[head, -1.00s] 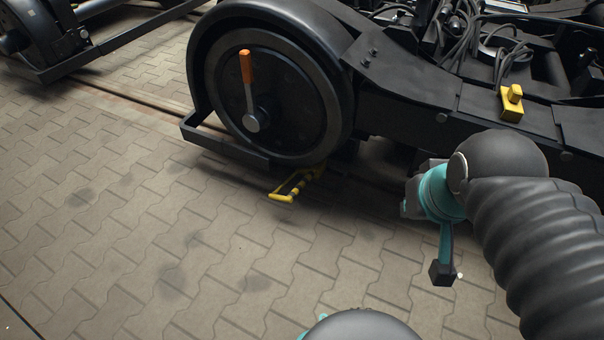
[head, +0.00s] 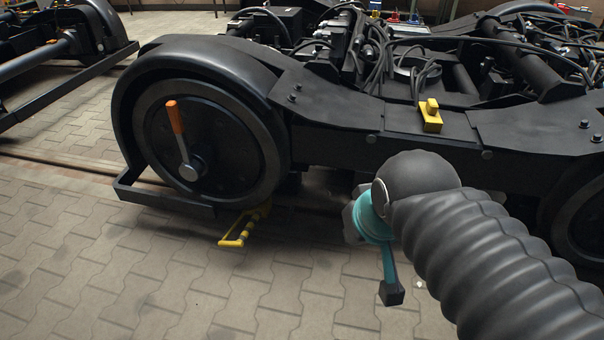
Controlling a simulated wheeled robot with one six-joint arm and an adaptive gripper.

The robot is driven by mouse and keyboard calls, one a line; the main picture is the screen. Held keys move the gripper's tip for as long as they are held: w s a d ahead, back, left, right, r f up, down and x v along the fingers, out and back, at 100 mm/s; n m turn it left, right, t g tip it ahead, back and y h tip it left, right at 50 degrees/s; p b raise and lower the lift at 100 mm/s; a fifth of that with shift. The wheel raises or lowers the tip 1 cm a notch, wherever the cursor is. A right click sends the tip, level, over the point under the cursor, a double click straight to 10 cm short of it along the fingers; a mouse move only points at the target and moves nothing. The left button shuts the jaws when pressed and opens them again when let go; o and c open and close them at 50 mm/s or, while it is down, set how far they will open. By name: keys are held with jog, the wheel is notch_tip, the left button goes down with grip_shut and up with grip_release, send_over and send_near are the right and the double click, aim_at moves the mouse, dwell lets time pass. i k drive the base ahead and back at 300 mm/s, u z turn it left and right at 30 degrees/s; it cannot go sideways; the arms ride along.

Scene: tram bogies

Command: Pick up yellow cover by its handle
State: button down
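The yellow cover (head: 432,122) sits on the top edge of the black bogie frame, right of centre in the head view. It is a small block with an upright knob-like handle (head: 432,104) on top. My arm reaches in from the lower right. Its end, with a teal ring and grey parts, is my gripper area (head: 352,220), below and left of the cover and clear of it. The fingers are mostly hidden, so I cannot tell their opening. Nothing is seen held.
The bogie frame (head: 340,142) and its large wheel (head: 225,150) with an orange-handled lever (head: 176,118) stand ahead. A yellow-handled piece (head: 238,240) lies on the floor under the wheel. Cables run behind the cover. Paved floor (head: 110,270) is free at the front left.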

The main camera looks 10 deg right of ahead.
aim_at(429, 108)
jog(key=z, duration=1.55)
jog(key=i, duration=1)
jog(key=u, duration=1.3)
